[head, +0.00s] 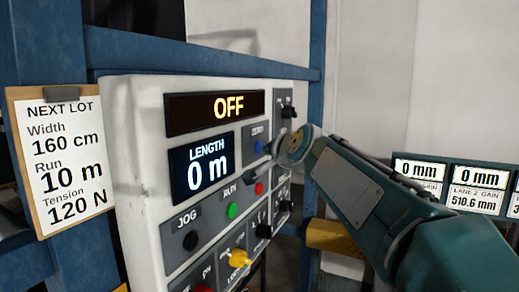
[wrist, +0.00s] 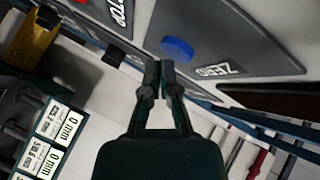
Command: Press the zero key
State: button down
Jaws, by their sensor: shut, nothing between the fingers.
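The zero key is a round blue button (head: 259,147) on a dark plate marked ZERO, right of the LENGTH display on the white control panel (head: 150,160). In the wrist view the blue button (wrist: 177,48) sits just beyond my fingertips, slightly right of them, beside its ZERO label (wrist: 221,70). My gripper (wrist: 160,68) is shut and empty, its two fingers together and pointing towards the panel. A gap seems to lie between fingertips and button, but I cannot tell its depth. In the head view my wrist is right of the key, and the fingertips are hard to make out.
The panel display (head: 215,111) reads OFF; the length display (head: 203,161) reads 0 m. A green RUN button (head: 232,210), a red button (head: 259,188), a black JOG button (head: 190,240) and a yellow knob (head: 239,257) are nearby. A clipboard (head: 62,160) hangs left.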

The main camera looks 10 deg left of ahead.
jog(key=shift+d, duration=0.25)
jog(key=shift+s+d, duration=0.1)
jog(key=d, duration=0.1)
jog(key=s+d, duration=0.1)
jog(key=d, duration=0.2)
jog(key=shift+s+d, duration=0.3)
jog(key=shift+s, duration=0.05)
dwell(0.5)
jog(key=s+d+f+n+g+h, duration=0.2)
jog(key=s+d+f, duration=0.3)
jog(key=s+f, duration=0.4)
jog(key=s+d+f+n+g+h, duration=0.2)
jog(key=s+d+f, duration=0.3)
jog(key=s+f, duration=0.5)
jog(key=s+d+f+n+g+h, duration=0.2)
jog(key=s+d+f+g, duration=0.2)
jog(key=s+f, duration=0.5)
jog(key=s+d, duration=0.1)
jog(key=s, duration=0.4)
jog(key=shift+f+h, duration=0.35)
jog(key=shift+h, duration=0.05)
